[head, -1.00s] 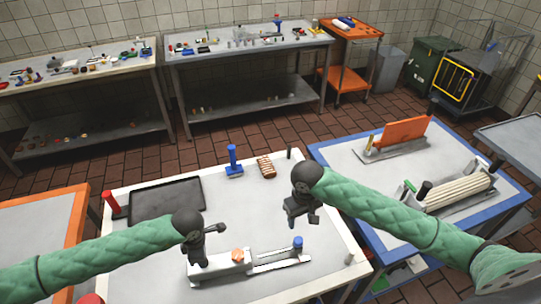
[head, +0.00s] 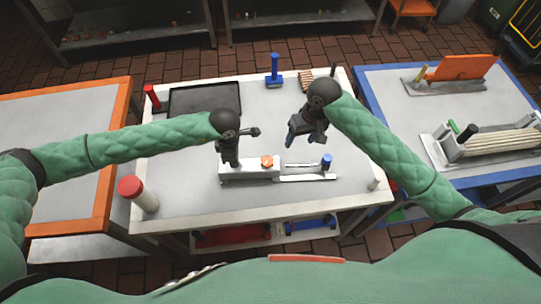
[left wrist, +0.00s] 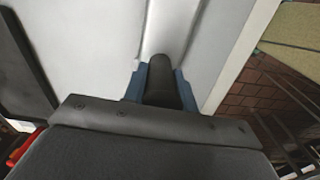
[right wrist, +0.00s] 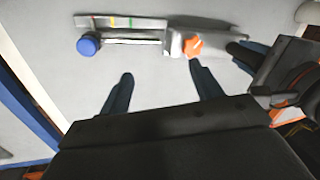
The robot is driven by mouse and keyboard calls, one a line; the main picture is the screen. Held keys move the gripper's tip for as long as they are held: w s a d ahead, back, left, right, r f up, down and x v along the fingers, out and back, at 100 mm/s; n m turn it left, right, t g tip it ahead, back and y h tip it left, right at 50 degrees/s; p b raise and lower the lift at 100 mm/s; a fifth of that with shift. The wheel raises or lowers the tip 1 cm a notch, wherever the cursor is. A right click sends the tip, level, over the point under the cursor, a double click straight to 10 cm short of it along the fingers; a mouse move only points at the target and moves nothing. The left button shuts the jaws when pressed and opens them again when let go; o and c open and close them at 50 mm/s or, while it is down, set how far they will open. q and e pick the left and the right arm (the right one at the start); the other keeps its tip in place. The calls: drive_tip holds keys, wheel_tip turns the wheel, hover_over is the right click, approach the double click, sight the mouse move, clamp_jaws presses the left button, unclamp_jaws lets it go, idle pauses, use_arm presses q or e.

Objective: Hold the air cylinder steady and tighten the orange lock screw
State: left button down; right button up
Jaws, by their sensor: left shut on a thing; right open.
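The air cylinder (head: 249,169) is a pale block with a thin rod and a blue knob (head: 326,160) at its right end. It lies on the white table. The orange lock screw (head: 267,161) sits on top of the block; it also shows in the right wrist view (right wrist: 193,45). My left gripper (head: 229,162) is shut at the block's left end; in the left wrist view its blue fingers (left wrist: 160,85) are around a dark round part. My right gripper (head: 305,138) is open and empty above and behind the cylinder; in its wrist view the screw is just beyond one fingertip.
A black tray (head: 205,99), a blue-handled tool (head: 275,72) and a brown ribbed block (head: 306,80) are at the table's back. A red-topped white cylinder (head: 138,193) stands front left. A blue-edged table (head: 410,85) is at right. The table front is mostly clear.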

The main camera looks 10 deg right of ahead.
sight(268, 161)
drive_tip(key=a+f+n, duration=0.3)
drive_tip(key=n, duration=0.2)
drive_tip(key=a+f+n+y, duration=0.1)
drive_tip(key=a+f+n, duration=0.2)
drive_tip(key=f+n, duration=0.1)
drive_tip(key=w+a+f+n, duration=0.1)
drive_tip(key=a+f+n, duration=0.2)
drive_tip(key=n, duration=0.4)
drive_tip(key=shift+a+f+y, duration=0.15)
drive_tip(key=shift+f+y, duration=0.25)
drive_tip(key=shift+f, duration=0.15)
drive_tip(key=shift+c, duration=0.2)
drive_tip(key=c, duration=0.9)
